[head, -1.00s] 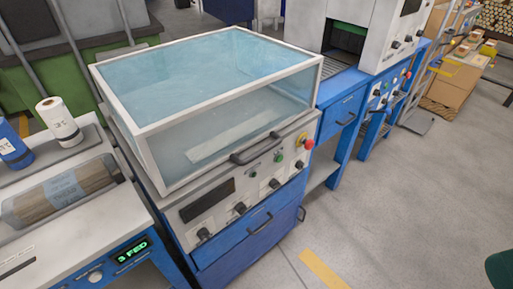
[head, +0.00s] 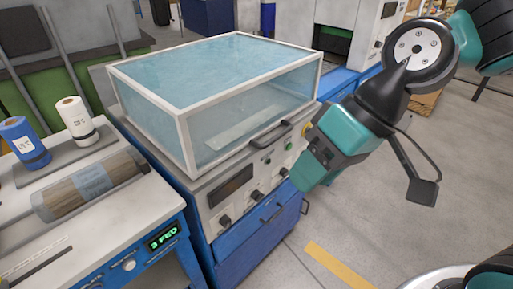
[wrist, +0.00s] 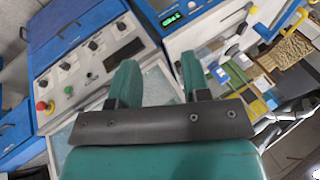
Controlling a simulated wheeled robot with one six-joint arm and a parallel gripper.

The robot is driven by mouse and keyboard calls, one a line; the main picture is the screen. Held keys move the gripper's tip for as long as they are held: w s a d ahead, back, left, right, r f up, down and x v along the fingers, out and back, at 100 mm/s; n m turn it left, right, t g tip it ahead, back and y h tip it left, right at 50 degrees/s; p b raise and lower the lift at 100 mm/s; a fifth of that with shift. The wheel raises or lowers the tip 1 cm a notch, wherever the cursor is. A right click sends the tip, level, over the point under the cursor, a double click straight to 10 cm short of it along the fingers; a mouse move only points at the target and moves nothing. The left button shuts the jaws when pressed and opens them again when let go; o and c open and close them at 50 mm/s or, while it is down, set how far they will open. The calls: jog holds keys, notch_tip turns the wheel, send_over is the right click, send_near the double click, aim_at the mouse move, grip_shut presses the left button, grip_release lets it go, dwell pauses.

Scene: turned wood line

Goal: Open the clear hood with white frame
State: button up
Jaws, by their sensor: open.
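The clear hood with white frame (head: 215,75) sits flat and closed on the cabinet's grey top in the head view. Its dark bar handle (head: 258,137) runs along the lower front edge. My gripper (head: 308,172) is in front of the cabinet's right side, to the right of the handle and apart from it. In the wrist view my gripper (wrist: 160,78) shows two teal fingers spread apart with no object held between them. Part of the hood's pale panel (wrist: 153,85) shows behind the fingers there. The handle is not clearly visible in the wrist view.
The cabinet's front panel has a dark display (head: 231,186) and several black knobs. A blue drawer (head: 250,235) is below. At left, a bench (head: 120,222) carries a wood roller (head: 90,185) and two spools. Grey floor (head: 400,225) is open at right.

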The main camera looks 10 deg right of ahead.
jog(key=w+d+f+m+t+y+b, duration=0.1)
jog(key=w+f+m+t+y+b, duration=0.1)
jog(key=w+f+m+y+b, duration=0.5)
jog(key=m+t+h+b, duration=0.4)
jog(key=m+t+b, duration=0.1)
jog(key=m+t, duration=0.45)
send_near(278, 138)
jog(key=shift+t, duration=0.35)
jog(key=p+x, duration=0.1)
jog(key=x, duration=0.2)
jog(key=p+x, duration=0.1)
jog(key=x, duration=0.6)
jog(key=shift+f+p, duration=0.3)
jog(key=shift+p, duration=0.1)
grip_shut()
